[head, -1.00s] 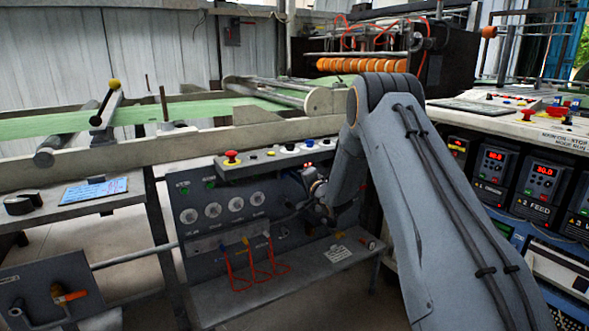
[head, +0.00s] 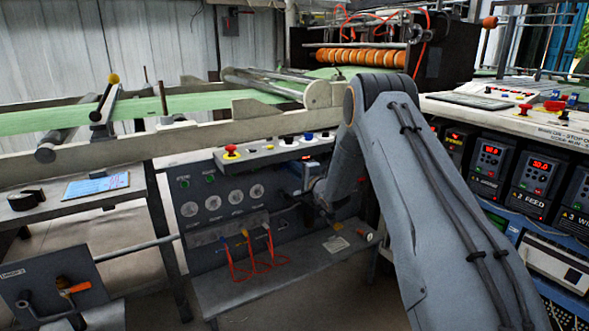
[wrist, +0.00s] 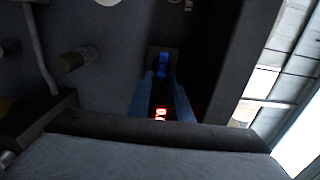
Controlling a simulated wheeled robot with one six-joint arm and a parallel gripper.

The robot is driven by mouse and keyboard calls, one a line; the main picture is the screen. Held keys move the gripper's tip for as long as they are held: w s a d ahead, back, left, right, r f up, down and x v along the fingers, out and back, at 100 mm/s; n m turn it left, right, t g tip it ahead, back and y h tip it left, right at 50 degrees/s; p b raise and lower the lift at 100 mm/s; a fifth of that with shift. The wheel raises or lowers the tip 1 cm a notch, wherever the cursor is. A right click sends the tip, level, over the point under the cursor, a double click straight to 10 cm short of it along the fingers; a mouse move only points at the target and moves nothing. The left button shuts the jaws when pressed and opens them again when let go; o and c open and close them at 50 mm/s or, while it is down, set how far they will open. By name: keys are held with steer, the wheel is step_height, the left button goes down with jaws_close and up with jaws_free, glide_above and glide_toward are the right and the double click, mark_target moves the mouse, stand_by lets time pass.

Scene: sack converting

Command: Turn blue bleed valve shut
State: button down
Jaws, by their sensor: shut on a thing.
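The blue bleed valve (wrist: 163,60) shows in the wrist view as a small blue handle against a dark panel. My gripper (wrist: 163,74) is shut on it, with one finger on each side of the blue part. In the head view my arm and wrist hide the valve and the fingertips. My wrist there is at the right part of the grey gauge panel (head: 220,222), below the button box.
A button box (head: 262,153) with a red stop button (head: 231,152) runs along the panel's top. Red hoses (head: 250,268) hang below the gauges. A grey shelf (head: 225,295) juts out underneath. In the wrist view a round knob (wrist: 68,62) sits left of my fingers.

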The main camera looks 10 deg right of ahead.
steer(key=shift+s+a+f, duration=0.15)
steer(key=shift+a+f, duration=0.25)
steer(key=shift+a, duration=0.05)
steer(key=c, duration=2)
jaws_free()
steer(key=shift+c, duration=0.2)
steer(key=shift+o, duration=1.1)
steer(key=shift+a+r, duration=0.15)
steer(key=shift+a, duration=0.05)
steer(key=shift+d+r, duration=0.15)
steer(key=shift+d, duration=0.4)
steer(key=p+v, duration=0.1)
steer(key=v, duration=0.6)
steer(key=shift+s, duration=0.3)
steer(key=shift+d, duration=0.1)
